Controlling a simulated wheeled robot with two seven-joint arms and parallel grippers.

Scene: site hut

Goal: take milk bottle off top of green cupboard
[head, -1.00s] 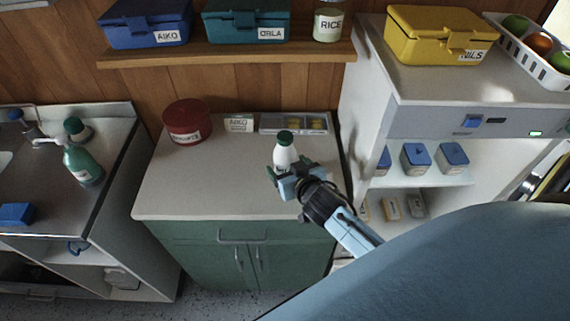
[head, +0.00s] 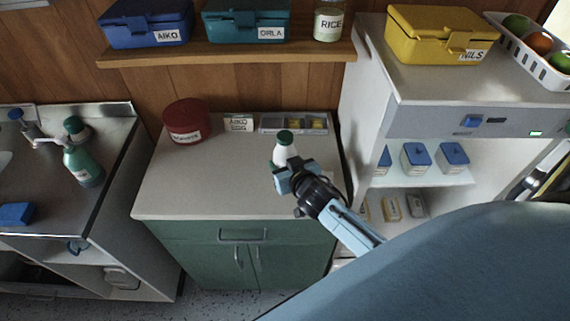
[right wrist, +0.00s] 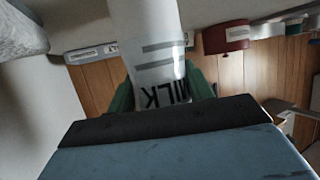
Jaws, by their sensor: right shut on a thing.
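The milk bottle (head: 284,149) is white with a green cap and stands out above the top of the green cupboard (head: 200,195). My right gripper (head: 279,166) is shut on it from the near side. In the right wrist view the bottle (right wrist: 158,50) fills the middle, its MILK label upside down, between the green fingers of my right gripper (right wrist: 165,92). The gripper hides the bottle's lower part in the head view, so I cannot tell whether its base touches the cupboard top. My left gripper is not in view.
A red tin (head: 187,122), a small card (head: 238,123) and a grey divided tray (head: 295,123) sit at the back of the cupboard top. A shelf (head: 230,53) with boxes hangs above. A white shelf unit (head: 372,100) stands close on the right. The cupboard's front left top is clear.

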